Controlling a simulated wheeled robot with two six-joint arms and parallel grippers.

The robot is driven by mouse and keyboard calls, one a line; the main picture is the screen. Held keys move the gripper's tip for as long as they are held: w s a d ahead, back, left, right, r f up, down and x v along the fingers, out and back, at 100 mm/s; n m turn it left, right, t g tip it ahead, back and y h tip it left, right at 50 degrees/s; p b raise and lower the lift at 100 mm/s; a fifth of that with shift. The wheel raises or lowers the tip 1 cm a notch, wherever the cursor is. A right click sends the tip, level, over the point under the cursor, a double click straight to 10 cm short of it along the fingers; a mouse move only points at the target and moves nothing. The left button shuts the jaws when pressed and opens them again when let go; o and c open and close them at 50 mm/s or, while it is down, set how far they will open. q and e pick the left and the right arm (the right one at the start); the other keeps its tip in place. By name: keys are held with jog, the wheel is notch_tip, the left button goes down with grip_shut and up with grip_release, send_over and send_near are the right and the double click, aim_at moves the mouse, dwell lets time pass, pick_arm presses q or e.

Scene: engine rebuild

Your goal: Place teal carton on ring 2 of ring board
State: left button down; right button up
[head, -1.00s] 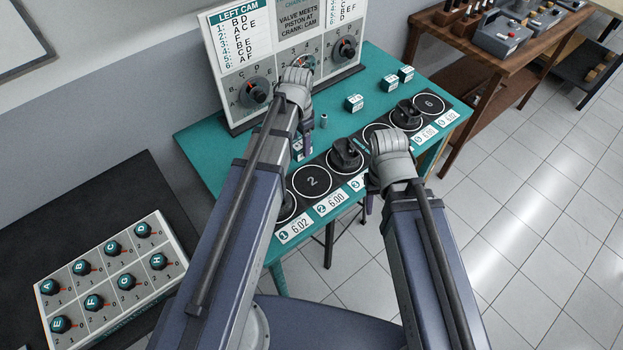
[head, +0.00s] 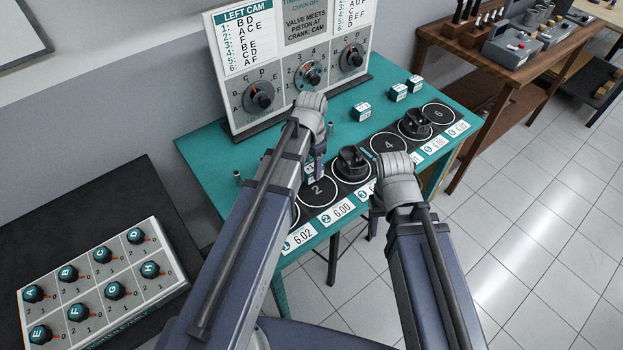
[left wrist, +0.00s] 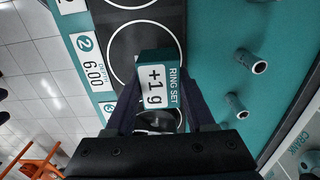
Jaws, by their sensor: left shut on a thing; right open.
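The teal carton (left wrist: 155,82), with a white "+1 g" label, is gripped between the fingers of my left gripper (left wrist: 160,100) in the left wrist view. My right gripper (head: 373,222) is open and empty at the table's front edge.
A black piston (head: 352,160) stands on the ring beside ring 2, and another (head: 416,123) stands further right. Ring 4 (head: 388,146) and ring 6 (head: 438,113) look empty. Three teal cartons (head: 361,111) are behind the board. The dial panel (head: 292,95) stands at the back.

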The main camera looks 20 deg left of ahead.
aim_at(311, 175)
pick_arm(q)
jog(key=shift+f+b, duration=1.8)
jog(key=shift+f, duration=0.1)
jog(key=shift+f, duration=0.15)
jog(key=shift+c, duration=1.3)
grip_release()
notch_tip(311, 175, up, 13)
jog(key=p, duration=1.2)
jog(key=shift+f, duration=0.2)
jog(key=s+d+n+y, duration=0.1)
jog(key=s+d+n, duration=0.2)
jog(key=s+d, duration=0.7)
jog(key=s, duration=0.4)
jog(key=shift+s+d+n, duration=0.15)
jog(key=shift+d+n, duration=0.1)
jog(key=shift+n, duration=0.15)
